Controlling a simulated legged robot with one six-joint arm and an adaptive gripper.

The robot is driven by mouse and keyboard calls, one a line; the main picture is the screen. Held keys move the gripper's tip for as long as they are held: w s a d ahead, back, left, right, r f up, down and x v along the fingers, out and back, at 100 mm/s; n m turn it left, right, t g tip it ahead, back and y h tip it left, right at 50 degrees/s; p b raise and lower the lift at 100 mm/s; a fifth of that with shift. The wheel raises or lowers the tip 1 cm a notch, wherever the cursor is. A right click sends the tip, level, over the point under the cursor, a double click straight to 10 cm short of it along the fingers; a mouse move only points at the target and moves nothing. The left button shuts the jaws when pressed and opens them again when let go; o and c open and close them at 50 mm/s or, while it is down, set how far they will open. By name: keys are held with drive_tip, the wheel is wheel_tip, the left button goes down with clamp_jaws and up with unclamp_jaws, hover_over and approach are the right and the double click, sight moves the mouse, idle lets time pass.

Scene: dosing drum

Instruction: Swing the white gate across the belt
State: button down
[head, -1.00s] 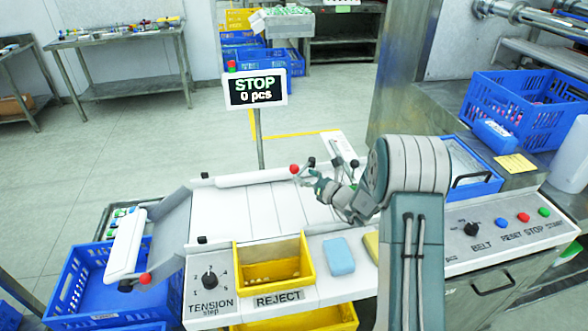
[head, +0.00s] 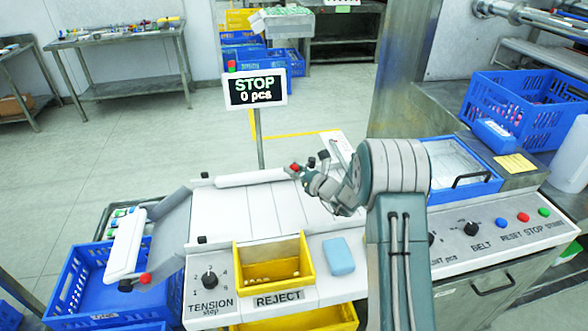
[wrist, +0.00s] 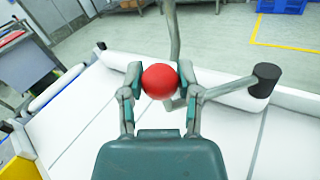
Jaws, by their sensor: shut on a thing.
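The white gate (head: 250,179) is a long bar along the far edge of the white belt (head: 265,205), not across it. A red ball knob (head: 294,167) is at its right end in the head view. My gripper (head: 299,171) is at this knob. In the wrist view my gripper (wrist: 160,82) has its two fingers closed on either side of the red knob (wrist: 160,81). Behind it the white bar (wrist: 225,92) runs along the belt edge. A grey rod with a black cap (wrist: 265,76) shows just right of the fingers.
A display (head: 255,89) reading STOP, 0 pcs stands on a pole behind the belt. A yellow reject bin (head: 273,262) and a blue block (head: 339,256) lie in front. Another white bar with a red knob (head: 145,278) is over the left blue crate (head: 75,290).

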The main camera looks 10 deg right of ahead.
drive_tip(key=shift+d, duration=0.15)
drive_tip(key=s+d+n+g+y, duration=0.3)
drive_tip(key=d+n+g+y, duration=0.3)
drive_tip(key=g, duration=0.3)
drive_tip(key=shift+n+y, duration=0.6)
drive_tip(key=shift+n, duration=0.2)
drive_tip(key=shift+c, duration=1.5)
unclamp_jaws()
drive_tip(key=shift+w, duration=0.1)
drive_tip(key=shift+d, duration=0.1)
